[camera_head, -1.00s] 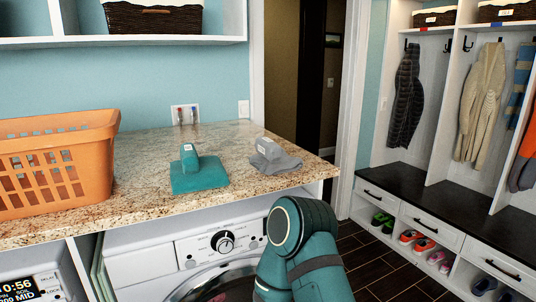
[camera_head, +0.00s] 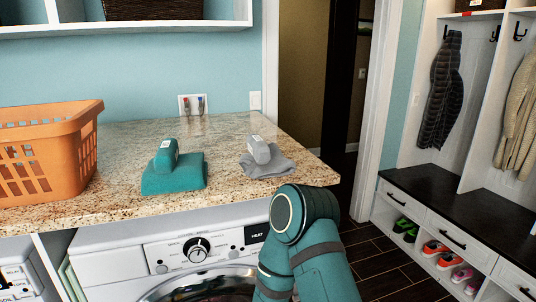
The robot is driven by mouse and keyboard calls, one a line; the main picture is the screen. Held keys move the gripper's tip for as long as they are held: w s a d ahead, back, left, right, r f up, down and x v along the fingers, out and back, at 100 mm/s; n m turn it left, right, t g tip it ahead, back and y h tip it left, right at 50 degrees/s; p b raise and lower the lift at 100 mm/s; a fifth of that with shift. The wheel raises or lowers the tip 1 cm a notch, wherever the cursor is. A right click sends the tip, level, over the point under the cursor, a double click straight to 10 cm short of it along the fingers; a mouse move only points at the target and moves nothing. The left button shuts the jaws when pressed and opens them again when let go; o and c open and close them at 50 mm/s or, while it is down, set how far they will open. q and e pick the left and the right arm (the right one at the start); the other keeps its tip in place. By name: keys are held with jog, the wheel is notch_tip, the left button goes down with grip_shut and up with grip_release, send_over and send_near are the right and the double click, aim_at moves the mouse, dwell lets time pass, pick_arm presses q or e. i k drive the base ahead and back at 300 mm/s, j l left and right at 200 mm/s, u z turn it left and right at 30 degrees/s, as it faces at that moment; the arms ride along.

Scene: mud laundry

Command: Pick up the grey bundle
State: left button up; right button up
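The grey bundle (camera_head: 268,160) sits on the right part of the granite counter (camera_head: 110,197), near its right end. It is a folded grey cloth with an upright grey piece bearing a white label on top. My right arm rises from the bottom of the view in front of the counter, just below the bundle. Its gripper is not visible. My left arm and gripper are not in view. Nothing is touching the bundle.
A teal bundle (camera_head: 175,175) lies left of the grey one, with bare counter between them. An orange laundry basket (camera_head: 62,160) stands at the counter's left. A washing machine (camera_head: 125,258) is below the counter. A bench (camera_head: 440,190) with shoe cubbies stands at the right.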

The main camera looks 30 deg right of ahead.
aim_at(264, 160)
jog(key=l, duration=1)
jog(key=l+u, duration=0.1)
jog(key=l, duration=0.85)
jog(key=k+l, duration=0.1)
jog(key=l, duration=0.9)
jog(key=u, duration=0.05)
